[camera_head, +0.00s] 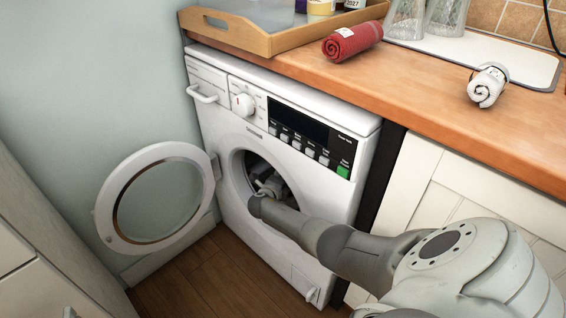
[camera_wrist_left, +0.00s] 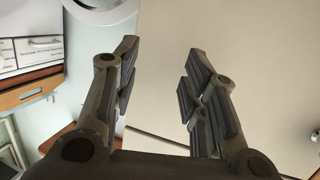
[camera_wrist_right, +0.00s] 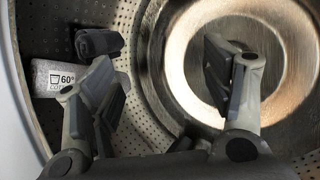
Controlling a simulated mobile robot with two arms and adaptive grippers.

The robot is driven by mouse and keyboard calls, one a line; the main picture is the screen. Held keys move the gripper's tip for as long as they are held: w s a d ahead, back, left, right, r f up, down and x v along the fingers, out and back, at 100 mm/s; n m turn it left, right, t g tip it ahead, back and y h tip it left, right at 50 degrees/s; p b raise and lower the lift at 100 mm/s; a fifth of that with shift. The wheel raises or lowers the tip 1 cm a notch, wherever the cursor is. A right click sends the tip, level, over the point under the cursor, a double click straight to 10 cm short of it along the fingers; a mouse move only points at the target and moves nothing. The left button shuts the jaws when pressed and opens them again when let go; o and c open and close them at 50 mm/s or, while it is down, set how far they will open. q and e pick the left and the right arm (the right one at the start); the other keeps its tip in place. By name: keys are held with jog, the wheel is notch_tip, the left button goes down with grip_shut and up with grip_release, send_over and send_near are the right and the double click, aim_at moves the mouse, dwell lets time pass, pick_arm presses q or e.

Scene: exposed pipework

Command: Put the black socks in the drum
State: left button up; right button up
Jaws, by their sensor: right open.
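A dark rolled bundle that looks like the black socks (camera_wrist_right: 98,42) lies inside the drum (camera_wrist_right: 150,25) against its perforated wall, at the upper left of the right wrist view. In the head view my right arm reaches through the washer's (camera_head: 275,165) round opening. My left gripper (camera_wrist_left: 160,65) is open and empty, outside the head view.
The round washer door (camera_head: 205,190) stands open to the left. A rolled red cloth (camera_head: 352,41), a rolled white cloth (camera_head: 487,86), a wooden tray (camera_head: 230,36) and upturned glasses (camera_head: 447,14) are on the wooden worktop (camera_head: 430,85). Cabinets flank the floor space.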

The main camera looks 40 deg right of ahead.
jog(key=shift+s+a, duration=0.1)
jog(key=v, duration=1.1)
jog(key=shift+s+a+r, duration=0.2)
jog(key=shift+a, duration=0.1)
dwell(1.2)
